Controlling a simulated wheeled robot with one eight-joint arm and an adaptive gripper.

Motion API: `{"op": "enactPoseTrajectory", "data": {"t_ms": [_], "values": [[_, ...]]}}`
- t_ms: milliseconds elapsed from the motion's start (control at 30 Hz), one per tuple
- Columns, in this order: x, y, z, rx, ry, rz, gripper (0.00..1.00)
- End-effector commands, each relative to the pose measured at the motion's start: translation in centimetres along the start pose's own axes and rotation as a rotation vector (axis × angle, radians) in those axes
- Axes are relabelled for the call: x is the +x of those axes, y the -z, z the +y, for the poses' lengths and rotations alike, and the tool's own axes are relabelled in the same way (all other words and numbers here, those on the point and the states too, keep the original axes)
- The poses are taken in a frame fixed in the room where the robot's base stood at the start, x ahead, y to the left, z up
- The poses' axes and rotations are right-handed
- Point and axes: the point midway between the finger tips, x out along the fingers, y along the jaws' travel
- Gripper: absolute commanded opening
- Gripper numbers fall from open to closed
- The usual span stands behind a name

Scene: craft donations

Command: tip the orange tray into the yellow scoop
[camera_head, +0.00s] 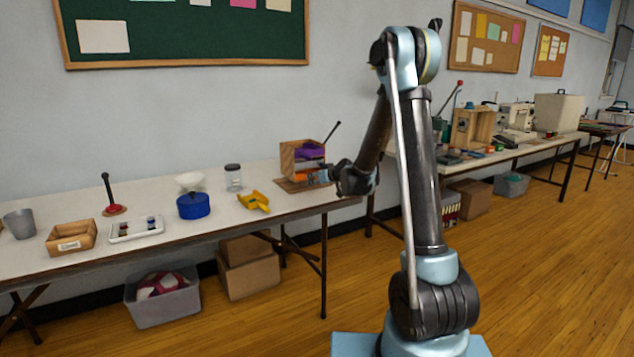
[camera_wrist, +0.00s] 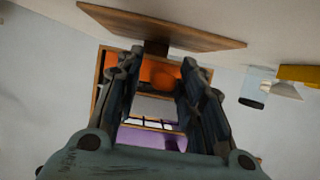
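The orange tray (camera_head: 306,176) sits low in an open wooden rack (camera_head: 287,160), below a purple tray (camera_head: 309,153). In the wrist view, which is upside down, the orange tray (camera_wrist: 122,68) shows behind and between my fingers. My gripper (camera_head: 330,175) is at the rack's open front. Its two fingers (camera_wrist: 166,62) stand apart, with orange between their tips. I cannot tell whether they touch the tray. The yellow scoop (camera_head: 255,201) lies on the table left of the rack, and part of it shows at the right edge of the wrist view (camera_wrist: 299,75).
A lidded glass jar (camera_head: 233,178), a blue round container (camera_head: 193,206) with a white bowl (camera_head: 189,181) behind it, a white tray (camera_head: 136,230) and a wooden box (camera_head: 72,237) stand further left. Clear tabletop lies between scoop and rack. A dark rod rises behind the rack.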

Motion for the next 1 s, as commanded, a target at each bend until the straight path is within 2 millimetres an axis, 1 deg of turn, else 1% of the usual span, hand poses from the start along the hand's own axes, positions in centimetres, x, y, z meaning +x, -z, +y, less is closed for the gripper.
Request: {"op": "enactPoseTrajectory", "data": {"t_ms": [33,67,100,133,200,233,300,867,1000], "values": [[-0.01,0.00,0.00,0.000,0.000,0.000,0.17],[-0.01,0.00,0.00,0.000,0.000,0.000,0.10],[-0.01,0.00,0.00,0.000,0.000,0.000,0.01],[-0.01,0.00,0.00,0.000,0.000,0.000,0.00],[-0.01,0.00,0.00,0.000,0.000,0.000,0.00],[-0.01,0.00,0.00,0.000,0.000,0.000,0.13],[-0.02,0.01,0.00,0.000,0.000,0.000,0.00],[-0.23,0.36,-0.01,0.000,0.000,0.000,0.00],[-0.72,0.16,0.02,0.001,-0.001,0.000,0.00]]}}
